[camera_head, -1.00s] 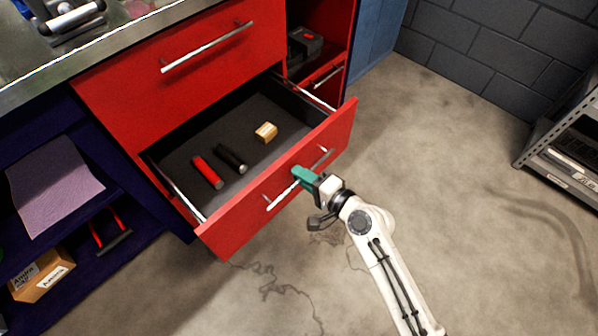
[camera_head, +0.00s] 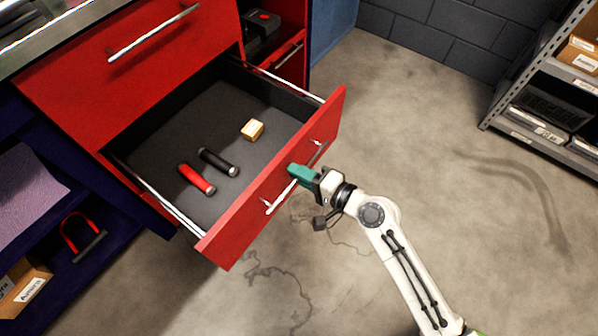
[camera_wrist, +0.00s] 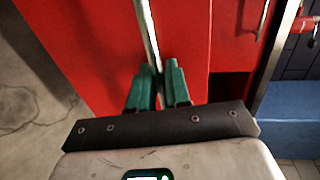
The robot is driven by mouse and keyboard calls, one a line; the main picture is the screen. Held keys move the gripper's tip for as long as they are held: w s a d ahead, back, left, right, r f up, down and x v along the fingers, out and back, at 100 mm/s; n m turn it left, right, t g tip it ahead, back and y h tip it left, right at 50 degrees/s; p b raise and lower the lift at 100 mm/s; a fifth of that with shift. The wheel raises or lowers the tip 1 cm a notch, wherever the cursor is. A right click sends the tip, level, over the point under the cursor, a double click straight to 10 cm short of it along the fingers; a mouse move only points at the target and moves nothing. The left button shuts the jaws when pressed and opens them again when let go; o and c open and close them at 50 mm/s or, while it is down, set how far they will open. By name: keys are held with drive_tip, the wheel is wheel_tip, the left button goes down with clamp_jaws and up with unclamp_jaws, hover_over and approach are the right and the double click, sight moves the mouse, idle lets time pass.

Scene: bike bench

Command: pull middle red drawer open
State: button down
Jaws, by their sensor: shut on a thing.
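The middle red drawer (camera_head: 229,250) is pulled well out of the red cabinet in the head view. Its dark inside holds a red cylinder (camera_head: 196,179), a black cylinder (camera_head: 218,162) and a small tan box (camera_head: 252,130). My gripper (camera_head: 293,173), with green fingers, is shut on the drawer's metal bar handle (camera_head: 273,205), near its middle. In the wrist view the handle (camera_wrist: 149,35) runs up from between the two green fingertips (camera_wrist: 158,75), against the red front.
A closed red drawer (camera_head: 75,80) is above. An open shelf with a red-handled item (camera_head: 80,235) and a box (camera_head: 22,285) is at left. A grey metal rack (camera_head: 500,105) stands at right. The concrete floor between is free.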

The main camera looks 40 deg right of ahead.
drive_tip(key=c, duration=1.3)
unclamp_jaws()
drive_tip(key=shift+c, duration=0.2)
drive_tip(key=v, duration=1)
drive_tip(key=shift+s+d, duration=0.2)
drive_tip(key=shift+s, duration=0.2)
drive_tip(key=s+a+f+n+g+y, duration=0.1)
drive_tip(key=s+a+f+n+g, duration=0.2)
drive_tip(key=a+f+n+g, duration=0.35)
drive_tip(key=s+d+r+n+g+h, duration=0.2)
drive_tip(key=s+d+n+g+h, duration=0.4)
drive_tip(key=s+d+n+g, duration=0.15)
wheel_tip(320, 180, up, 20)
drive_tip(key=p, duration=2)
drive_tip(key=shift+s+d, duration=0.3)
drive_tip(key=shift+s, duration=0.05)
